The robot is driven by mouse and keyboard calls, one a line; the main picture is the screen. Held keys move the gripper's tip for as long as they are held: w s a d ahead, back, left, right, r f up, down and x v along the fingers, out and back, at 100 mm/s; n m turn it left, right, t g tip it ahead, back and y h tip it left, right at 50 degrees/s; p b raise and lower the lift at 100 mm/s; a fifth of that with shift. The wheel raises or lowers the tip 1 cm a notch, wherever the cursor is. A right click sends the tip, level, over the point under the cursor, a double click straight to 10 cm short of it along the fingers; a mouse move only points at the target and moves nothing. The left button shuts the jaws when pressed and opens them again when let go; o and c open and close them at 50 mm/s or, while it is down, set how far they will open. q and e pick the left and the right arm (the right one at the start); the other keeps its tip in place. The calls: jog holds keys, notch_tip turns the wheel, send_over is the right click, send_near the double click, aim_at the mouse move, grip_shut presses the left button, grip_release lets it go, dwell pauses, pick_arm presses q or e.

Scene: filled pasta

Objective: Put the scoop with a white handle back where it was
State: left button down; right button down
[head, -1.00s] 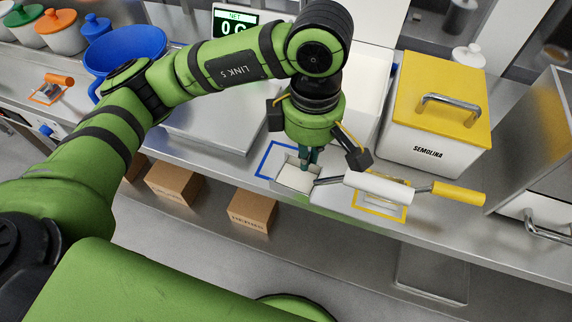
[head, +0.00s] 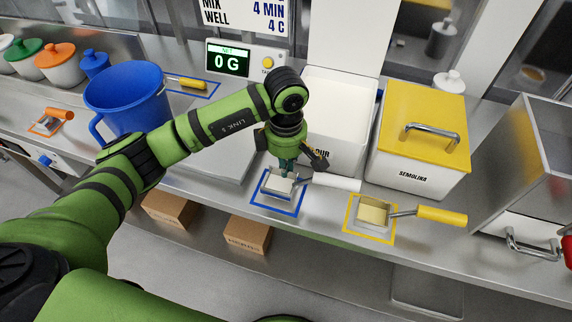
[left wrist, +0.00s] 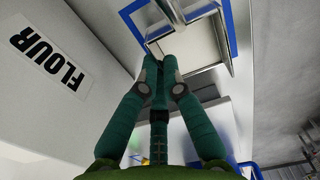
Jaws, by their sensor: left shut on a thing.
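The scoop with a white handle (head: 337,182) is at the blue outline (head: 276,211) on the steel counter. Its metal pan with pale contents lies within the outline in the head view, and its handle points right. My left gripper (head: 284,172) is above the pan, pointing down and shut on the scoop. In the left wrist view the closed fingertips (left wrist: 164,65) meet the edge of the scoop pan (left wrist: 195,48), with blue lines (left wrist: 228,35) around it. I cannot tell whether the pan touches the counter. My right gripper is not in view.
A yellow-handled scoop (head: 440,215) lies in a yellow outline (head: 367,239) to the right. The white flour bin (head: 345,150) and yellow-lidded semolina bin (head: 425,128) stand behind. A blue jug (head: 128,100) and a scale reading 0 G (head: 229,62) are left.

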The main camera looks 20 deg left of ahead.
pick_arm(q)
jog(key=shift+f, duration=0.9)
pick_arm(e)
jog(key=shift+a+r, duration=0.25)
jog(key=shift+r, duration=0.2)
pick_arm(q)
jog(key=shift+f, duration=0.15)
jog(key=c, duration=1.4)
grip_release()
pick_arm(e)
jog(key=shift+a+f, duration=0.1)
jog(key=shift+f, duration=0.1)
